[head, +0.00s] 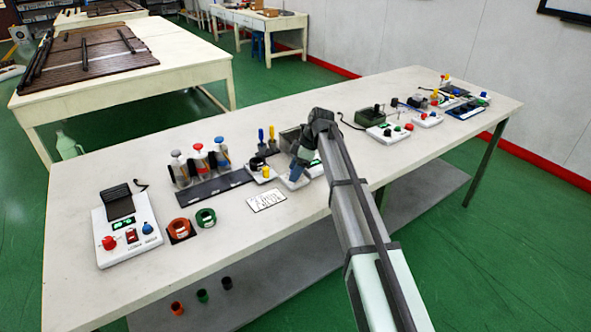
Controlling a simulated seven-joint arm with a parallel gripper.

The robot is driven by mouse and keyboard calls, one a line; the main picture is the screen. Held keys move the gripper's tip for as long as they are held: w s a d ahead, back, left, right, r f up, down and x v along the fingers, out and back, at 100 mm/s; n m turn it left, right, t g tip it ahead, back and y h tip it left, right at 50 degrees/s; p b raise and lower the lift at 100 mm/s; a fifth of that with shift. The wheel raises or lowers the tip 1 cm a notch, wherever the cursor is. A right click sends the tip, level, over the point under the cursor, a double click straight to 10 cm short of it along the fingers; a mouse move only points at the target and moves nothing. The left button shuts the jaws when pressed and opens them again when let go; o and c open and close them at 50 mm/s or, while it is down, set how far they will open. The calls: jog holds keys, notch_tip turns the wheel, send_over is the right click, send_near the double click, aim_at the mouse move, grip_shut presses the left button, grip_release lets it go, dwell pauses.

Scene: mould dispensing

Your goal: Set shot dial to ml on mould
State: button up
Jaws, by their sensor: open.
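My gripper (299,168) points down over a white control box (291,181) near the middle of the long table. The arm and the gripper hide much of this box, and a small green patch shows beside them. I cannot make out whether the fingers touch anything. A white card (267,201) with dark handwriting lies in front of the box; its words are too small to read surely. I cannot tell which knob is the shot dial, and no dial marks are readable.
A white unit (127,229) with red and blue knobs stands at the left. More control boxes (389,132) stand at the right. The table's front strip is clear.

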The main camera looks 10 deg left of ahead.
grip_shut()
dwell(0.5)
jog(key=shift+m, duration=0.3)
jog(key=m, duration=0.1)
jog(key=m+t, duration=0.1)
jog(key=m, duration=0.1)
jog(key=m+t, duration=0.1)
jog(key=m, duration=0.1)
jog(key=shift+s, duration=0.25)
jog(key=m+t, duration=0.1)
jog(key=m, duration=0.2)
jog(key=m+t+h, duration=0.1)
jog(key=m, duration=0.2)
jog(key=shift+m+h, duration=0.3)
jog(key=m+h, duration=0.1)
jog(key=m, duration=0.2)
jog(key=m+t+h, duration=0.1)
jog(key=m, duration=0.2)
jog(key=shift+a, duration=0.2)
jog(key=m+h, duration=0.2)
jog(key=m, duration=0.3)
jog(key=shift+a, duration=0.1)
jog(key=shift+s+m, duration=0.1)
jog(key=shift+m, duration=0.4)
